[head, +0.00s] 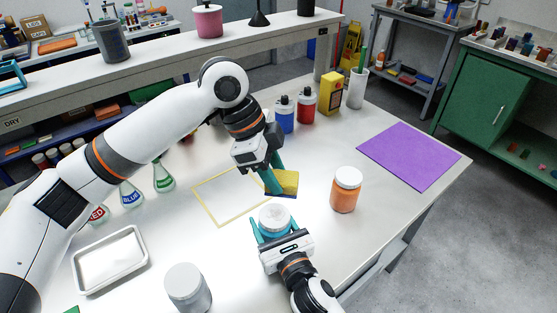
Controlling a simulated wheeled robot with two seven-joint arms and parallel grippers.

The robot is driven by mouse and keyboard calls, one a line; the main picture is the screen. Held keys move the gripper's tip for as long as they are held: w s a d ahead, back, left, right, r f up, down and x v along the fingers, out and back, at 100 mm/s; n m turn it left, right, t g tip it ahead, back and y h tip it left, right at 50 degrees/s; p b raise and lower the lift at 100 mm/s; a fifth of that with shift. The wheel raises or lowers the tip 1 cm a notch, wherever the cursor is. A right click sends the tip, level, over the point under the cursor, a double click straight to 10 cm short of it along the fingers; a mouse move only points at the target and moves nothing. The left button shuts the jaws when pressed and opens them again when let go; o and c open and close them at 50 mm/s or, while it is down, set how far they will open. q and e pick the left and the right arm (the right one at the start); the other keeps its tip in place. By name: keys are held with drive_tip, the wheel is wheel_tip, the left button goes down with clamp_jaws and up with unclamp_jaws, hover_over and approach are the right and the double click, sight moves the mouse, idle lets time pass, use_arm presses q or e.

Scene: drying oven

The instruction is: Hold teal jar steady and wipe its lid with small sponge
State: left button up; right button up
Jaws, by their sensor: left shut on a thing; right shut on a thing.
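The jar (275,219) stands at the front middle of the table, with its pale lid on top. My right gripper (273,228) is shut on it from the front, one teal finger on each side. The jar's body is mostly hidden by the gripper, so its teal colour is hard to tell from the fingers. My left gripper (274,182) is shut on the small sponge (288,182), yellow with a dark layer. The sponge is just behind the lid and slightly right of it in the head view, seemingly apart from it.
An orange jar (346,189) stands to the right and a grey jar (187,288) at front left. A white tray (111,260) and labelled flasks (131,195) are left. Blue (284,116) and red bottles (306,107) stand behind. A purple mat (409,156) lies flat at right.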

use_arm(q)
drive_tip(key=shift+f, duration=2.55)
drive_tip(key=shift+f, duration=1)
drive_tip(key=shift+s+a, duration=0.5)
drive_tip(key=shift+a, duration=0.25)
drive_tip(key=shift+s+a, duration=0.5)
drive_tip(key=shift+a, duration=0.25)
drive_tip(key=shift+w+d, duration=0.5)
drive_tip(key=shift+d, duration=0.25)
drive_tip(key=shift+w+d, duration=0.5)
drive_tip(key=shift+d, duration=0.25)
drive_tip(key=shift+r, duration=3.05)
